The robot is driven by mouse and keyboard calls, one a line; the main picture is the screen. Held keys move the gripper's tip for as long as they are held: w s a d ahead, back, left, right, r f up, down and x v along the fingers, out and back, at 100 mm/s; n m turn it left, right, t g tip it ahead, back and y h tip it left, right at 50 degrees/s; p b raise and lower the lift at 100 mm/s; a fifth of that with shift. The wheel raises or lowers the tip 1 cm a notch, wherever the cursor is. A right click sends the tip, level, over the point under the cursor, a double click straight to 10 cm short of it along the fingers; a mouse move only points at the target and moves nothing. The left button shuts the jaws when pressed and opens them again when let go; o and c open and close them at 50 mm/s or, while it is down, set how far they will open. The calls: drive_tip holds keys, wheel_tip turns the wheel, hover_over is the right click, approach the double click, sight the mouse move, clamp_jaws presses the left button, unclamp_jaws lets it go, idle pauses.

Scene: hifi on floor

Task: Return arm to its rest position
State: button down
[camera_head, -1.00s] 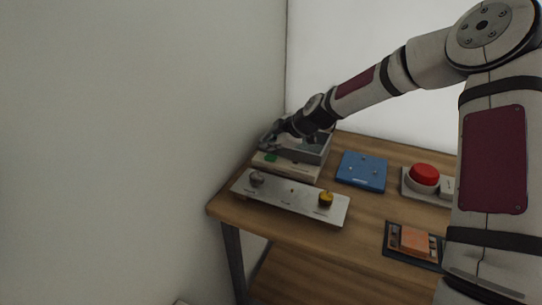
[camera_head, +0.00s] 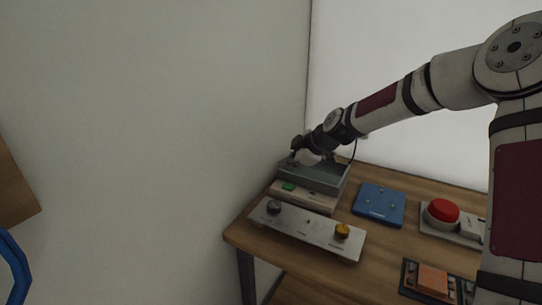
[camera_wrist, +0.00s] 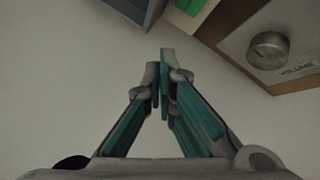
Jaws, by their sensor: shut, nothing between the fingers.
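My gripper (camera_wrist: 159,75) is shut and empty in the wrist view, its two teal-lined fingers meeting at the tips. In the head view my arm reaches in from the right, and my gripper (camera_head: 299,153) is at the far left of the table, above the grey box. The fingertips are small and partly unclear there. The wrist view shows a pale plain surface behind the fingers.
On the wooden table (camera_head: 385,240) are a grey open box (camera_head: 318,176) with a green button (camera_head: 288,186), a silver knob panel (camera_head: 305,230), a blue plate (camera_head: 379,203), a red button (camera_head: 443,209) and an orange block (camera_head: 433,279). A wall stands left. The wrist view shows a volume knob (camera_wrist: 268,50).

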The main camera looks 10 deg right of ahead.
drive_tip(key=s+d+r+m+g+h, duration=0.1)
drive_tip(key=s+r+m+h, duration=0.45)
drive_tip(key=s, duration=0.85)
drive_tip(key=s+d+r+m+g, duration=0.25)
drive_tip(key=s+r, duration=0.55)
drive_tip(key=s, duration=0.6)
drive_tip(key=s+d+m+p, duration=0.1)
drive_tip(key=s+m, duration=0.7)
drive_tip(key=s, duration=1)
drive_tip(key=shift+s+d+r, duration=0.35)
drive_tip(key=shift+d, duration=0.2)
drive_tip(key=shift+t, duration=0.25)
